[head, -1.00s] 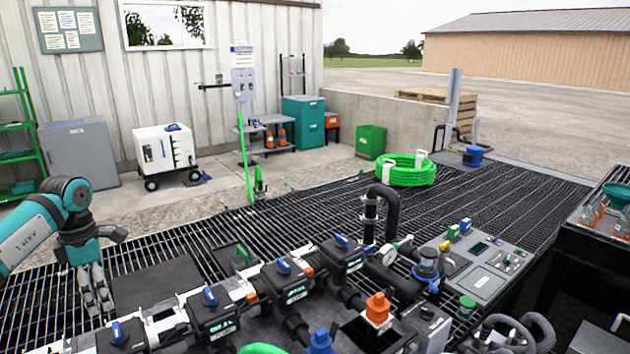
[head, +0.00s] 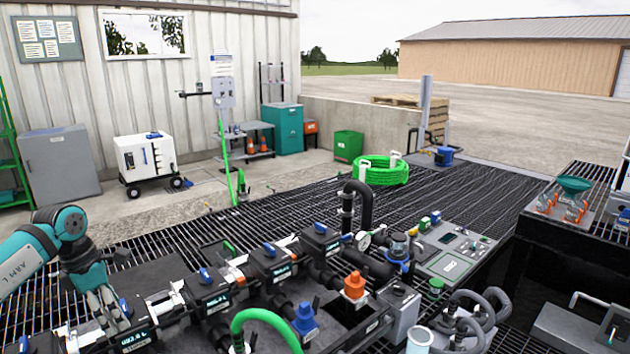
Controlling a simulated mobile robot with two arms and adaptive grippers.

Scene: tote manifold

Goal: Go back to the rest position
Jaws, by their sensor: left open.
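My left gripper (head: 108,312) hangs at the lower left of the head view, on the teal and grey arm that comes in from the left. Its fingers point down and are apart, with nothing seen between them. It is beside the left end of the manifold (head: 247,285), a row of black valve blocks with blue handles and small displays. In the picture its fingertips overlap the nearest blocks; I cannot tell whether they touch. My right gripper does not show.
An orange-capped fitting (head: 354,286), a blue fitting (head: 305,319) and a green hose (head: 262,315) stand in front. A control panel (head: 455,257) is right of the manifold. A dark bench (head: 560,220) stands at the right. A coiled green hose (head: 383,172) lies on the grating behind.

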